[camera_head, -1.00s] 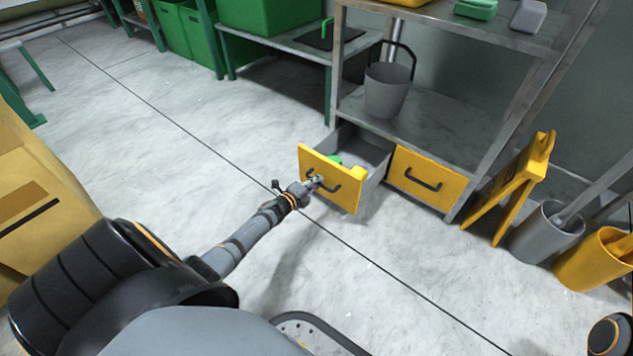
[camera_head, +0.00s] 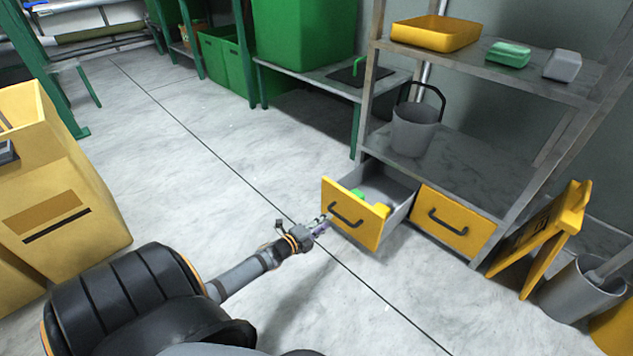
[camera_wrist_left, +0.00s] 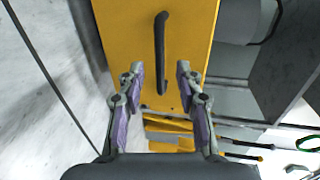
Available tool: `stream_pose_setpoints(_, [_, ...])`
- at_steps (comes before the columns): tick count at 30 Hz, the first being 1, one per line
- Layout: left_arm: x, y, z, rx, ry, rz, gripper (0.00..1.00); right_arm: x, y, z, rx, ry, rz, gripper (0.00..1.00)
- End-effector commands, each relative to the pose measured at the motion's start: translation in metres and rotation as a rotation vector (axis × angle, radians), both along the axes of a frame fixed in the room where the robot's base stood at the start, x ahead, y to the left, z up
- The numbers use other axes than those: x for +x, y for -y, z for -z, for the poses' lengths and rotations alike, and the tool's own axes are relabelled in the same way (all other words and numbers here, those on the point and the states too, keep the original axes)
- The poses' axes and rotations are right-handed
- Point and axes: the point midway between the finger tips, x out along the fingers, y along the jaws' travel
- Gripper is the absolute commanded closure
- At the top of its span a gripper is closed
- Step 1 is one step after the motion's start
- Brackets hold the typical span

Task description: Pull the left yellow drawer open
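The left yellow drawer (camera_head: 366,229) is pulled out from the grey shelf unit. Its grey inside and a green item (camera_head: 358,194) in it show in the head view. Its black handle (camera_head: 345,215) is on the front face; the handle also shows in the left wrist view (camera_wrist_left: 161,52). My left gripper (camera_head: 322,224) is just in front of the drawer front, apart from the handle. In the left wrist view its fingers (camera_wrist_left: 160,78) are spread, with nothing held between them. My right gripper is not in view.
The right yellow drawer (camera_head: 452,222) is shut. A grey bucket (camera_head: 413,133) stands on the shelf above. A yellow folding sign (camera_head: 545,235) and a grey bin (camera_head: 578,292) stand at right. A yellow cabinet (camera_head: 65,190) is at left. The floor (camera_head: 190,190) between is clear.

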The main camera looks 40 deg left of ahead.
Motion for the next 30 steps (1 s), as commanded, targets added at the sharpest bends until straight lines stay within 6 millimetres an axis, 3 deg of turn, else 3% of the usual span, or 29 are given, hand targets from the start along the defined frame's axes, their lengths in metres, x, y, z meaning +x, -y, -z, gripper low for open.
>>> stream_pose_setpoints(3, [-0.022,-0.001,-0.004,0.002,-0.003,0.003,0.65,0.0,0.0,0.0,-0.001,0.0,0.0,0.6])
stream_pose_setpoints(10, [-0.041,-0.003,-0.009,0.001,0.0,0.002,0.65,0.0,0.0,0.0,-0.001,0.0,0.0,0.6])
stream_pose_setpoints(30, [-0.043,0.001,-0.016,-0.018,0.004,0.0,0.65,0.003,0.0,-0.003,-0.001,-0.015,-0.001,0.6])
